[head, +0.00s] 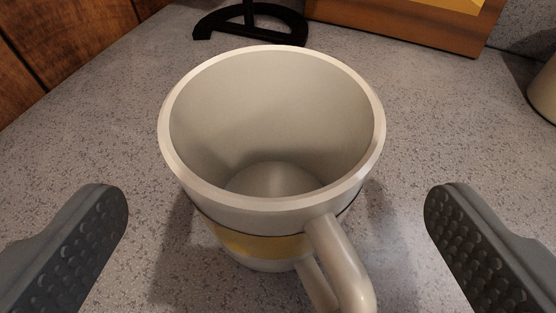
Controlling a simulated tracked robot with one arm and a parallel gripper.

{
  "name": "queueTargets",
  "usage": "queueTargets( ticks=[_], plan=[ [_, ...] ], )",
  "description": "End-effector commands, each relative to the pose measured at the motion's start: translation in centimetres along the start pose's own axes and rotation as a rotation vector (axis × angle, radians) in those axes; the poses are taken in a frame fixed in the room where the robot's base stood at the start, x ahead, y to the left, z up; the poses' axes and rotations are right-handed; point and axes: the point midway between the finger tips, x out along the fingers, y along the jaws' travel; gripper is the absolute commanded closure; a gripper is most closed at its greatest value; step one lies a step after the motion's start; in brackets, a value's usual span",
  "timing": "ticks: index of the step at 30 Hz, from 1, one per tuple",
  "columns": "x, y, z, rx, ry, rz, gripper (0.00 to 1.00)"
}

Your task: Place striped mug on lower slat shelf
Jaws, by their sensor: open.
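The striped mug (265,222) stands upright on the grey speckled surface in the middle of the head view. It is off-white with a yellow band edged by dark lines. Its inside looks empty, and its handle (345,265) points toward me and a little right. My gripper (276,215) is open, with one dark studded finger to the left of the mug and one to the right. Both fingers are apart from the mug, with a gap on each side. The lower slat shelf is not seen in this view.
A black curved metal piece (207,24) lies behind the mug. A wooden box or frame with a yellow panel (400,22) stands at the back right. A beige rounded object (545,92) is cut off at the right edge. Wooden boards (50,40) rise at the upper left.

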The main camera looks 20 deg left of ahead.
Motion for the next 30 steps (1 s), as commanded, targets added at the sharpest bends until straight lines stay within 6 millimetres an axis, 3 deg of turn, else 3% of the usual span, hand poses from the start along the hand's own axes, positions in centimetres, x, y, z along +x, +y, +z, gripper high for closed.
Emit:
queueTargets(
  ticks=[9, 17, 23, 26, 30],
  plan=[
    [3.4, -0.1, -0.2, 0.0, 0.001, -0.001, 0.04],
    [3.6, -0.2, -0.2, 0.0, 0.002, -0.001, 0.04],
    [3.6, -0.2, -0.2, 0.0, 0.002, -0.002, 0.59],
    [3.6, -0.2, -0.3, 0.0, 0.003, -0.002, 0.66],
    [3.6, -0.2, -0.3, -0.001, 0.002, -0.002, 0.66]
  ],
)
